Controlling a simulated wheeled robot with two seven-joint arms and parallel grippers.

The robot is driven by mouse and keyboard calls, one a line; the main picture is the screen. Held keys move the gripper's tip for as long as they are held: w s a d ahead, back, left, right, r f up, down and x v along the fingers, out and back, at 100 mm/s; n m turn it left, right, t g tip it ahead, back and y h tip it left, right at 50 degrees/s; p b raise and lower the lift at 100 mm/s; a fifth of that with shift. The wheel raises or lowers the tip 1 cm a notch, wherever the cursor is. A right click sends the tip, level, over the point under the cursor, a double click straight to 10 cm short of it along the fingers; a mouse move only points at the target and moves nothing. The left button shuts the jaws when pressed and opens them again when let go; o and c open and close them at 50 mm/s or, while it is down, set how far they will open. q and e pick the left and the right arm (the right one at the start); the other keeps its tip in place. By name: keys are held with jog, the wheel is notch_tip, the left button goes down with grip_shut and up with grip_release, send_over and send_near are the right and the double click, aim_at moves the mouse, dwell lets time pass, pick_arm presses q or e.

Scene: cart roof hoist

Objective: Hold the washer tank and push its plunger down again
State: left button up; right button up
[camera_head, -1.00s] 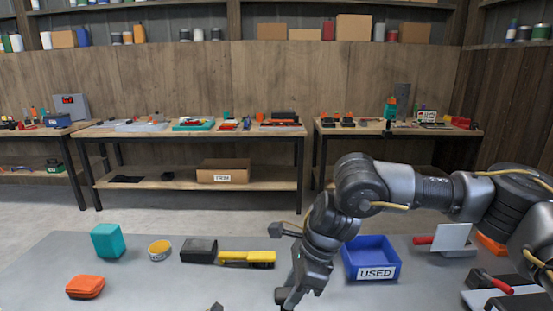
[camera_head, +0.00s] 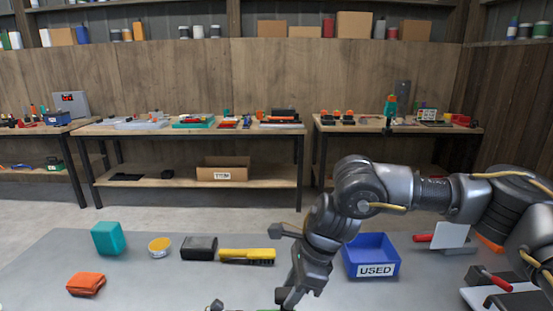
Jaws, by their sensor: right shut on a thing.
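My right gripper (camera_head: 284,302) points down at the bottom edge of the head view, over the grey table. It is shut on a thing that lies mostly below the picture. A thin green sliver (camera_head: 266,309) by its fingers may be part of the washer tank; the rest of the tank and its plunger are not visible. A small dark grey piece (camera_head: 216,305) shows at the bottom edge to the left; I cannot tell whether it belongs to my left arm. My left gripper's fingers are not in view.
On the grey table (camera_head: 50,265) are a teal block (camera_head: 108,238), an orange pouch (camera_head: 86,285), a yellow round tin (camera_head: 159,247), a black box (camera_head: 199,248), a yellow tool (camera_head: 247,256) and a blue USED bin (camera_head: 371,257) just right of my right gripper. Benches stand behind.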

jog(key=shift+f, duration=1.35)
dwell(0.6)
jog(key=shift+f, duration=0.4)
dwell(0.3)
jog(key=shift+f, duration=0.75)
dwell(0.5)
jog(key=o, duration=1)
jog(key=shift+o, duration=0.2)
